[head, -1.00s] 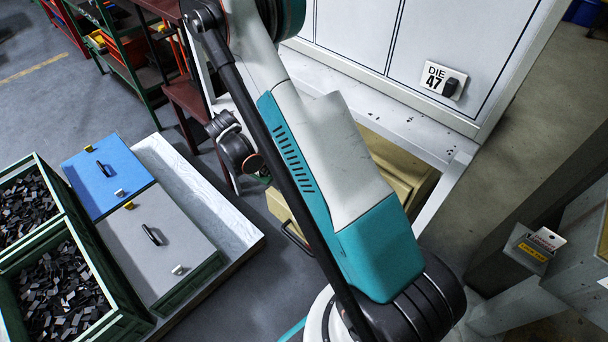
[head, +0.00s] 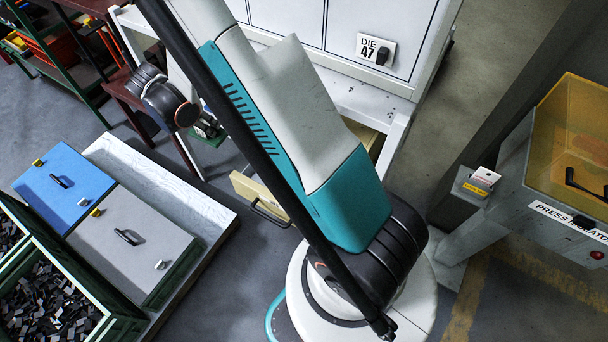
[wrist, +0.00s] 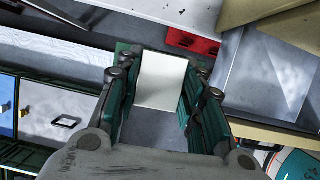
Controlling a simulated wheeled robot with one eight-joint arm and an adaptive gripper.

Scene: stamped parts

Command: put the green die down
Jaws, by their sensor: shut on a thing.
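My gripper (wrist: 158,95) is shut on the green die. In the wrist view a pale, flat-faced block fills the space between the two finger sets, and a green part of the die (wrist: 122,47) shows at its upper left. The fingers cover the die's sides. In the head view my gripper (head: 207,126) is small, partly hidden by my wrist, and held out beyond my arm. A bit of green shows by its tip; the die's underside and any contact below it cannot be made out.
An open cream drawer (head: 243,188) juts from the bench behind my arm. A red part (wrist: 193,42) shows beside a grey metal surface (wrist: 270,75) in the wrist view. Blue (head: 62,187) and grey (head: 130,243) lidded boxes stand left, near bins of dark pieces. A press isolator stands right.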

